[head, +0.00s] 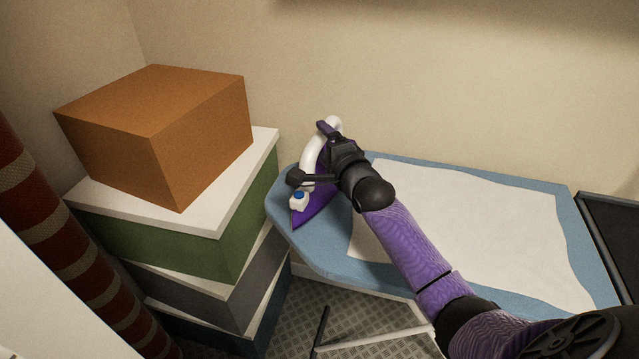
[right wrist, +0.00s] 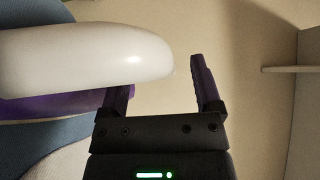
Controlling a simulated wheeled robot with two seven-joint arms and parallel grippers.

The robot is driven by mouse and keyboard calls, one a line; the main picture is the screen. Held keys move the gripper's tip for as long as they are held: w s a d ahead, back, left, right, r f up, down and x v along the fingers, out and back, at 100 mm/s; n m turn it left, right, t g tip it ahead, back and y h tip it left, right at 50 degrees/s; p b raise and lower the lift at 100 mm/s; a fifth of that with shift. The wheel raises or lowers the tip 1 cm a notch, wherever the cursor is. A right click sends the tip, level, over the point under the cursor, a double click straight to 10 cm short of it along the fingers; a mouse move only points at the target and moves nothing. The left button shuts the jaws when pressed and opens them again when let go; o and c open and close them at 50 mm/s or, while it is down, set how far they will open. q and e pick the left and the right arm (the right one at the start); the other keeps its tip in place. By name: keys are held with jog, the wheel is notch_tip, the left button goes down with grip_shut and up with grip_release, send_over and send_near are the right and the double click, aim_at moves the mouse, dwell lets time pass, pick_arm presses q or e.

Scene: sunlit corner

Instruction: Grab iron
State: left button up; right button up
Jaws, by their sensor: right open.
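The iron (head: 306,205) has a purple body, a white looped handle and a small blue cap near its front. It stands on the left end of the blue ironing board (head: 345,262). My right gripper (head: 326,143) is open at the iron's handle, partly covering the iron in the head view. In the right wrist view the white handle (right wrist: 85,58) comes in from the left and covers the tip of one finger. The other finger (right wrist: 206,85) is clear of it. I cannot tell whether the handle lies between the fingers. My left gripper is not in view.
A white cloth (head: 470,230) covers much of the board. Left of the board stands a stack of boxes with an orange box (head: 165,130) on top and a green box (head: 240,225) below. A red striped roll (head: 60,230) leans at far left. The wall is close behind.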

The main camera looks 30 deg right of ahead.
jog(key=shift+w+d+f, duration=0.1)
jog(key=shift+w+f, duration=0.1)
jog(key=shift+w, duration=0.55)
jog(key=shift+w+r, duration=0.15)
jog(key=shift+w, duration=0.1)
grip_shut()
dwell(0.5)
